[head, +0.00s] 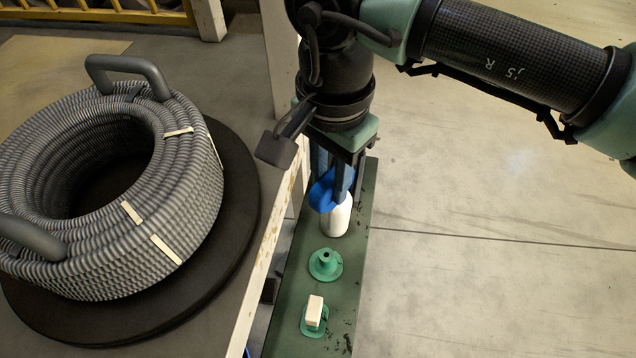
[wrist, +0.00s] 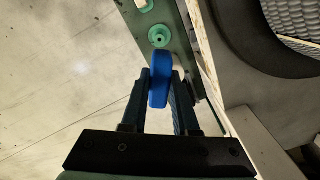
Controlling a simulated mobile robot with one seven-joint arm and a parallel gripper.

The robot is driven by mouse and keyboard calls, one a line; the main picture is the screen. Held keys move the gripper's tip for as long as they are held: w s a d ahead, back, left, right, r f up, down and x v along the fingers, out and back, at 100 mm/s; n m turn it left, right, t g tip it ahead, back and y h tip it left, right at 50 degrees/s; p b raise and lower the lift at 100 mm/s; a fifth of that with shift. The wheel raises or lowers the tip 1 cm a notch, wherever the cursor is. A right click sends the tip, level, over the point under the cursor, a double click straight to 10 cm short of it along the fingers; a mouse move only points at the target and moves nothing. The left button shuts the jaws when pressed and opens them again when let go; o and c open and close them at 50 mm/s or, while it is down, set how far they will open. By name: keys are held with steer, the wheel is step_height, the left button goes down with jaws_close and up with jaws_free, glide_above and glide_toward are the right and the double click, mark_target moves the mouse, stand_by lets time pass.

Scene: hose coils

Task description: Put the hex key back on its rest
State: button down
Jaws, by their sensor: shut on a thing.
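My gripper (head: 330,190) points down over a narrow green shelf and is shut on a blue, rounded piece (head: 322,194), which I take to be the hex key's handle; no metal shaft shows. In the wrist view the blue handle (wrist: 160,79) stands between the two fingertips (wrist: 160,85). A green round rest with a raised hollow post (head: 325,263) is on the shelf, nearer the camera than the gripper, and empty. It also shows in the wrist view (wrist: 159,37), just beyond the handle. The handle is apart from this rest.
A white cylinder (head: 337,218) stands on the green shelf (head: 290,318) close to the handle. A cream block (head: 315,309) sits on another green base at the near end. A grey hose coil (head: 185,225) lies on a dark disc at left. Floor at right is clear.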

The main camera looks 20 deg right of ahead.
mark_target(329, 214)
steer(key=f, duration=0.1)
steer(key=f+b, duration=0.1)
steer(key=shift+s+f+b, duration=0.25)
steer(key=shift+f+b, duration=0.05)
steer(key=shift+w+f, duration=0.2)
steer(key=shift+f, duration=0.1)
steer(key=shift+s+f+b, duration=0.15)
steer(key=shift+f+b, duration=0.15)
steer(key=shift+b, duration=0.05)
step_height(329, 214, down, 4)
steer(key=shift+f+b, duration=0.15)
steer(key=shift+b, duration=1.05)
steer(key=shift+f, duration=0.1)
